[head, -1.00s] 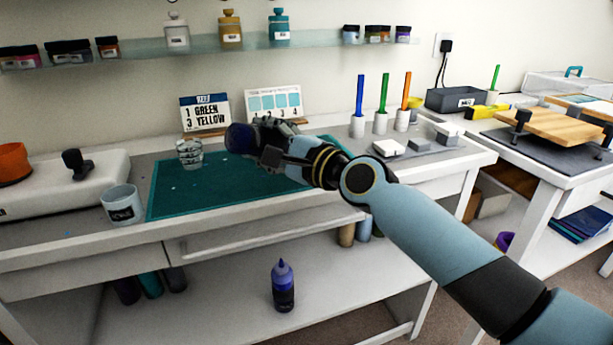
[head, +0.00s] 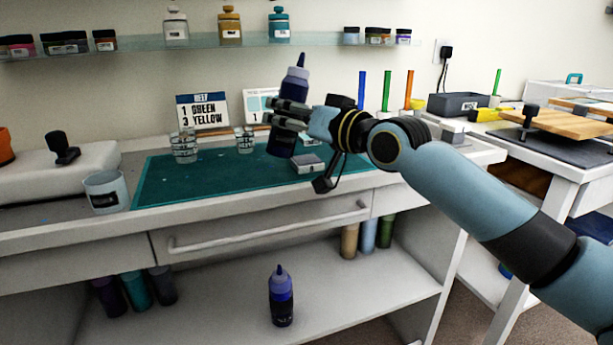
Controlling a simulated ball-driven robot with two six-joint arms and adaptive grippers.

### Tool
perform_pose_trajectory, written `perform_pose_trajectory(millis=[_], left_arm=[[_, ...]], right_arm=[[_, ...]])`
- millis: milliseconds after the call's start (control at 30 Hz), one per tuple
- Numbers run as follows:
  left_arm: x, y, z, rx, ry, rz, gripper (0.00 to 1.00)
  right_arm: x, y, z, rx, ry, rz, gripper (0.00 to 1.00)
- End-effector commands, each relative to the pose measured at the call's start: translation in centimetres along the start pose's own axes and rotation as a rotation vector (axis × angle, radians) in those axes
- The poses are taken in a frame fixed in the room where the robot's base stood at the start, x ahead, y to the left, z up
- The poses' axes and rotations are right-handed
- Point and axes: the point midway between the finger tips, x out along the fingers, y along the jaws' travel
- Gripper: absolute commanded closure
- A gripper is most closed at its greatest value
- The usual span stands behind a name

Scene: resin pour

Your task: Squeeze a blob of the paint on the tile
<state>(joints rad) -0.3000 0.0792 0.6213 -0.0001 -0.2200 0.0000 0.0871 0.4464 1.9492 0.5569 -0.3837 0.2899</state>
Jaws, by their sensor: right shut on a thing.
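My right gripper (head: 290,115) is shut on a dark blue paint bottle (head: 282,138). It holds the bottle nearly upright, nozzle up, above the teal mat (head: 205,183). A small pale square slab (head: 308,164), which looks like the tile, lies on the mat just right of and below the bottle. I cannot make out any paint on it. My left gripper is not in view.
Two clear cups (head: 184,147) (head: 245,140) stand on the mat. A labelled mug (head: 106,191) is at the left. A card (head: 204,111) reads 1 green, 3 yellow. Another blue bottle (head: 281,297) stands on the lower shelf.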

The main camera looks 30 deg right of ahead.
Motion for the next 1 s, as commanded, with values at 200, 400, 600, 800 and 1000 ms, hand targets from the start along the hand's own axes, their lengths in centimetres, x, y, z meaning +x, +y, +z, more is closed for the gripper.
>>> perform_pose_trajectory(millis=[200,400,600,800,1000], left_arm=[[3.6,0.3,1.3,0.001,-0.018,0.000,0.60],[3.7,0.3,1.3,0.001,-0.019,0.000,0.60],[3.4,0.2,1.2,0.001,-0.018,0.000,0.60],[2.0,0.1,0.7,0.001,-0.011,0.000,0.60],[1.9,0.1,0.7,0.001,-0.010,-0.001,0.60]], right_arm=[[0.1,2.6,0.2,-0.305,0.002,0.000,0.76],[0.1,2.7,-0.5,-0.366,0.006,-0.001,0.76],[0.0,2.6,-0.8,-0.362,0.007,-0.001,0.76],[0.0,2.0,-2.3,-0.361,0.008,-0.001,0.76],[0.0,2.0,-2.4,-0.359,0.005,-0.001,0.76]])
